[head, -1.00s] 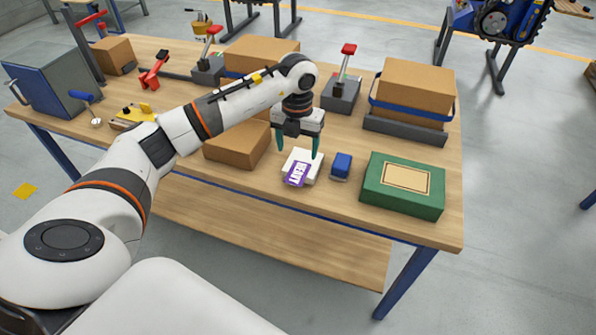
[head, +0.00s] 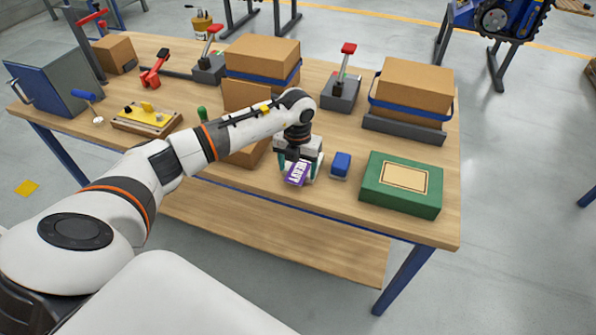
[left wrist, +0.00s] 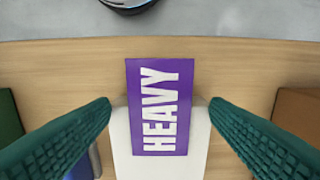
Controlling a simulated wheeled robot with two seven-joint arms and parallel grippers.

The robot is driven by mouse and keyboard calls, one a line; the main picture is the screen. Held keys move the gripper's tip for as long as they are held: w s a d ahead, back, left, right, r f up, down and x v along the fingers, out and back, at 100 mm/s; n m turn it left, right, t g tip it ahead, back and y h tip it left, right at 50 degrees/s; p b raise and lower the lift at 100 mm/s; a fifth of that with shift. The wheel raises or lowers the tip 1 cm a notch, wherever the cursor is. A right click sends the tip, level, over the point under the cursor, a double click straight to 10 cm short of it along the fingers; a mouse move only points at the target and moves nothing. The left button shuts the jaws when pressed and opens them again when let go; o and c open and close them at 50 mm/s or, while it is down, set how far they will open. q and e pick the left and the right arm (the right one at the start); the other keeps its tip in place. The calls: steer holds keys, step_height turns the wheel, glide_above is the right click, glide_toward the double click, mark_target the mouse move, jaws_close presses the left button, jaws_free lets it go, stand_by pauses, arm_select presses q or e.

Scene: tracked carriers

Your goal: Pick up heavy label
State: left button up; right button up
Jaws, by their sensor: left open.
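The purple heavy label (head: 298,172) with white lettering lies on a white block (left wrist: 125,150) near the table's front edge. In the left wrist view the label (left wrist: 160,106) shows upright in the middle, its far end reaching past the block. My left gripper (head: 299,170) points down at the label. Its two green fingers are open, one on each side of the label and block, with a gap to the label on both sides. My right gripper is not in view.
A small blue block (head: 341,164) stands just right of the gripper, and a green box (head: 402,206) sits further right. Cardboard boxes (head: 263,58) and red-handled devices (head: 341,92) fill the back. The table's front edge (head: 330,213) is close by.

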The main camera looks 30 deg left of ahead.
arm_select(q)
steer(key=shift+c, duration=0.2)
steer(key=c, duration=1)
